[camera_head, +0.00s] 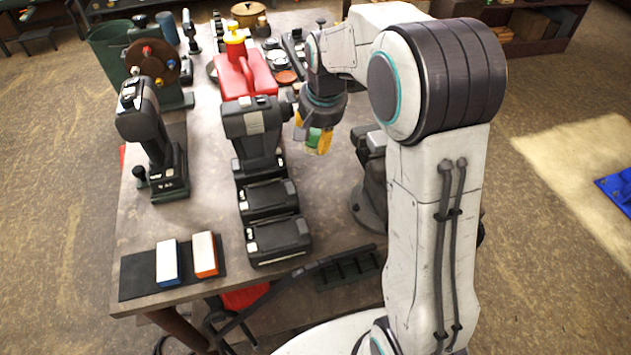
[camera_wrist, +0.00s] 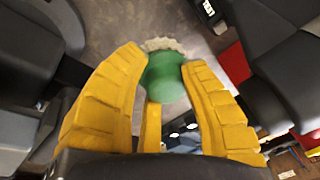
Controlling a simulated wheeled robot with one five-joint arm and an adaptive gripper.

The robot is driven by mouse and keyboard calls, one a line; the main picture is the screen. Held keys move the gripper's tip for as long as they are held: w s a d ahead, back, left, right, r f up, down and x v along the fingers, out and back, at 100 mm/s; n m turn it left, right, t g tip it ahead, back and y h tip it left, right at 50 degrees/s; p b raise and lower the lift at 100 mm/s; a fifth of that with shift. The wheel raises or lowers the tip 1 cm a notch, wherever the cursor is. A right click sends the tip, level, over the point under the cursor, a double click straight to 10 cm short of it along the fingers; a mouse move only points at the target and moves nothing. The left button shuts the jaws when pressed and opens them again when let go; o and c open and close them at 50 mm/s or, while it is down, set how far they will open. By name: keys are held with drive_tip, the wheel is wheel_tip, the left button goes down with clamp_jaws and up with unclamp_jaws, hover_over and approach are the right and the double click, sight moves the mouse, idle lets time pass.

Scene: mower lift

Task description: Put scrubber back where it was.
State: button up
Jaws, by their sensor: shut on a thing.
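My gripper (camera_head: 323,146) has yellow fingers and hangs over the middle of the workbench, to the right of the dark machines. It is shut on the scrubber (camera_head: 313,137), a green rounded thing largely hidden by the fingers in the head view. In the wrist view, the green scrubber (camera_wrist: 163,80) sits between the yellow fingertips (camera_wrist: 160,85), with a pale bristly edge beyond it. Bare bench top shows beyond it, and the scrubber appears held above the bench.
A dark mat (camera_head: 138,274) at the bench's near left corner bears a blue-and-white block (camera_head: 167,263) and an orange-and-white block (camera_head: 205,254). Dark machines (camera_head: 255,130) stand left of my gripper. A red can (camera_head: 243,78) stands behind them. Clear bench lies around (camera_head: 205,205).

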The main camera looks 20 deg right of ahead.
sight(318, 133)
wheel_tip(318, 133, up, 6)
drive_tip(key=b, duration=0.4)
drive_tip(key=shift+w, duration=0.15)
drive_tip(key=shift+s+r+b, duration=0.25)
drive_tip(key=shift+r+b, duration=0.15)
drive_tip(key=shift+r, duration=0.1)
wheel_tip(318, 133, down, 12)
drive_tip(key=p, duration=0.3)
drive_tip(key=shift+f, duration=2.75)
drive_tip(key=shift+f, duration=0.1)
drive_tip(key=o, duration=1.1)
